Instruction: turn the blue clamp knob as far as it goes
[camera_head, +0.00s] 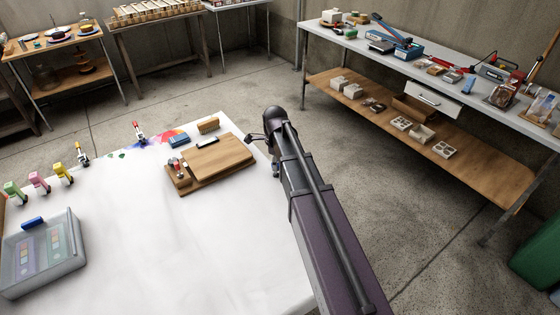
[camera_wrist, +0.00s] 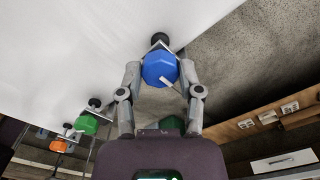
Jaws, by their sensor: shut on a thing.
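The blue clamp knob (camera_wrist: 158,68) is a faceted knob at the upper middle of the wrist view, just off the edge of the white tabletop (camera_wrist: 70,45). A dark clamp part (camera_wrist: 160,41) shows behind it at the table edge, and a thin pale bar crosses its lower right. My gripper (camera_wrist: 160,74) is shut on the blue knob, with one grey finger on each side. In the head view my arm reaches over the right edge of the white table (camera_head: 120,230); the blue knob is not visible there.
A green knob (camera_wrist: 86,124) and an orange knob (camera_wrist: 58,146) sit along the same table edge. A wooden board (camera_head: 219,155) lies on the table near my arm. A shelved workbench (camera_head: 440,95) stands at right, with bare floor between.

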